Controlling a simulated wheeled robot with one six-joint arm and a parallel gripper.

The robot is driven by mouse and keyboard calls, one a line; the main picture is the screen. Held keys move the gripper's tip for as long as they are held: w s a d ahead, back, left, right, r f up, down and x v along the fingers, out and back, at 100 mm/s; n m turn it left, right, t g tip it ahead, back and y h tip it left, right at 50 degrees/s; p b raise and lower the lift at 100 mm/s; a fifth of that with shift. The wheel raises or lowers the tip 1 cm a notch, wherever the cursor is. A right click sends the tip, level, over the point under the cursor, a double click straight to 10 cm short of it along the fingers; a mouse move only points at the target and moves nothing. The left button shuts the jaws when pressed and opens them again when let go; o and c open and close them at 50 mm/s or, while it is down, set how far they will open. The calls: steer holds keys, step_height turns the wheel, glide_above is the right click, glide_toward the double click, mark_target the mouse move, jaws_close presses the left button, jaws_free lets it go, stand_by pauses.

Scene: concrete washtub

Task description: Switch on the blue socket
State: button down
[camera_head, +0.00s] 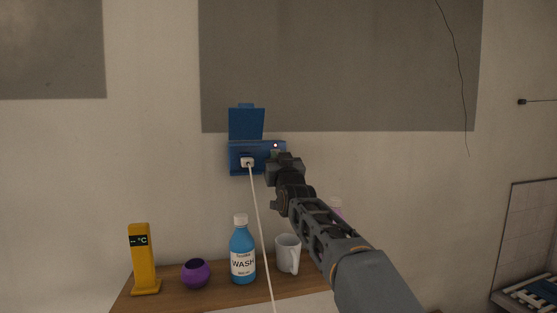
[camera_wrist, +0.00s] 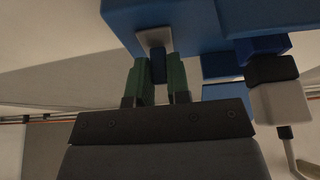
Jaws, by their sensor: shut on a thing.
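The blue socket (camera_head: 236,151) is fixed to the wall, with its blue lid (camera_head: 247,124) raised. A white plug (camera_head: 247,162) sits in its left part, and a white cable hangs from it. In the wrist view, the green fingers of my gripper (camera_wrist: 158,75) are shut on a small dark blue switch (camera_wrist: 158,66) in front of a grey plate (camera_wrist: 154,38) on the socket. The switch's exact position is unclear.
Below, a wooden shelf (camera_head: 208,291) holds a yellow thermometer (camera_head: 144,262), a purple bowl (camera_head: 195,273), a blue wash bottle (camera_head: 242,255) and a white mug (camera_head: 286,254). The cable (camera_head: 260,220) hangs down left of my arm. The wall around the socket is clear.

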steer(key=shift+r+g, duration=0.2)
steer(key=shift+g, duration=0.1)
steer(key=shift+a+r+g+b, duration=0.1)
steer(key=shift+r+g+b, duration=0.1)
steer(key=shift+g+b, duration=0.45)
steer(key=shift+w+r+g, duration=0.1)
steer(key=shift+r+g, duration=0.2)
steer(key=shift+g, duration=0.25)
steer(key=shift+g+h+p, duration=0.4)
steer(key=shift+g+p, duration=0.2)
steer(key=shift+p, duration=0.15)
steer(key=c, duration=1.1)
jaws_free()
